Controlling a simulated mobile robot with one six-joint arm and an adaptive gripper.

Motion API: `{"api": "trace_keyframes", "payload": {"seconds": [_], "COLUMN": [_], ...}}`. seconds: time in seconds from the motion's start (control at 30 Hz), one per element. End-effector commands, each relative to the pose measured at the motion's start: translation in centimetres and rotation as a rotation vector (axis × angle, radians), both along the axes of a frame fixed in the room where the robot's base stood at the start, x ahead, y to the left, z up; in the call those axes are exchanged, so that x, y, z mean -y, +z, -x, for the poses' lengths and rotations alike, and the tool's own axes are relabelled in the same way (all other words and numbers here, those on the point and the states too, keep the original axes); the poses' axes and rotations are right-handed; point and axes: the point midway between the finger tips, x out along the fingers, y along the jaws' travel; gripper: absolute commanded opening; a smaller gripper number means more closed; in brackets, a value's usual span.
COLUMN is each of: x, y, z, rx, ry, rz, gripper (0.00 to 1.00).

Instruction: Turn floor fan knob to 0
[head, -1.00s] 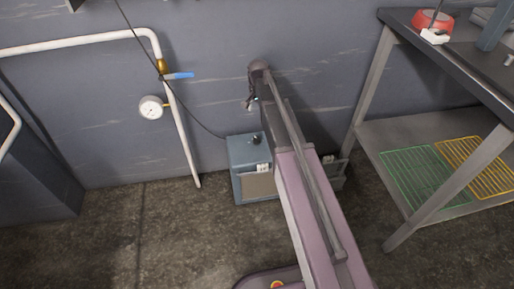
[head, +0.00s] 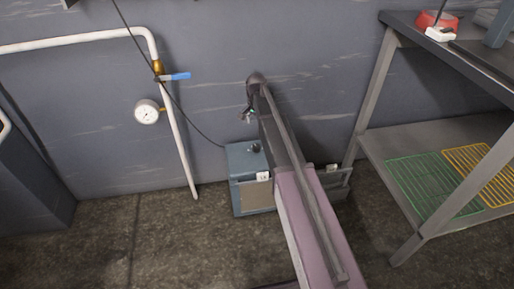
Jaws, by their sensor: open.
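A blue-grey box (head: 248,198), which looks like the floor fan, stands on the floor against the wall, with a lighter front panel. A small dark knob (head: 254,148) sits on its top. My gripper (head: 247,117) is open and empty, above the box top and apart from the knob. It is small in the view, so its fingers show little detail. My arm covers the right part of the box. The knob's setting and any markings are too small to read.
A white pipe (head: 177,140) with a blue-handled valve (head: 174,76) and a round gauge (head: 146,112) runs down the wall on the left. A metal table (head: 405,140) with a lower shelf stands at right. A black cable (head: 190,118) runs to the box. Floor at front left is clear.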

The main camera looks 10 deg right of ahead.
Motion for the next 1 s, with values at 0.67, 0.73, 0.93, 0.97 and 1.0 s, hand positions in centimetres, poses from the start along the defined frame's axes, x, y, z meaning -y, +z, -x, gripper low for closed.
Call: {"api": "trace_keyframes", "payload": {"seconds": [0.67, 0.73, 0.93, 0.97, 1.0], "x": [0.0, 0.0, 0.0, 0.0, 0.0], "y": [-4.0, -4.6, -6.1, -6.3, -6.7], "z": [0.0, 0.0, 0.0, 0.0, 0.0], "rx": [0.000, 0.000, 0.000, 0.000, 0.000], "ry": [0.001, 0.001, 0.001, 0.001, 0.001], "rz": [0.000, 0.000, 0.000, 0.000, 0.000], "gripper": [0.85, 0.85, 0.85, 0.85, 0.85]}}
